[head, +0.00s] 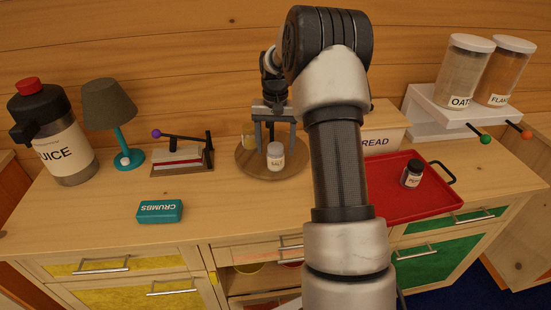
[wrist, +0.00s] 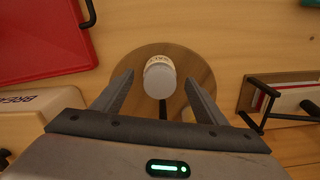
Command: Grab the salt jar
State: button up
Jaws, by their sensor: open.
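The salt jar (head: 275,157) is a small jar with a white lid and a label, standing upright on a round wooden board (head: 244,164). My gripper (head: 275,142) is open, pointing down above and just behind the jar. In the wrist view the jar (wrist: 160,76) appears centred between the open fingertips (wrist: 159,82), with a gap on each side and no visible contact. Its pale lid faces the camera there. My arm hides part of the counter to the right of the jar in the head view.
A yellowish glass (head: 249,141) stands on the board left of the jar. A lever device (head: 182,160) is further left. A bread box (head: 385,138) and a red tray (head: 400,200) with a dark jar (head: 412,174) are right. Counter in front of the board is clear.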

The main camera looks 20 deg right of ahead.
aim_at(275, 157)
notch_tip(275, 157, down, 5)
jog(key=shift+w+f, duration=0.1)
jog(key=shift+c, duration=0.3)
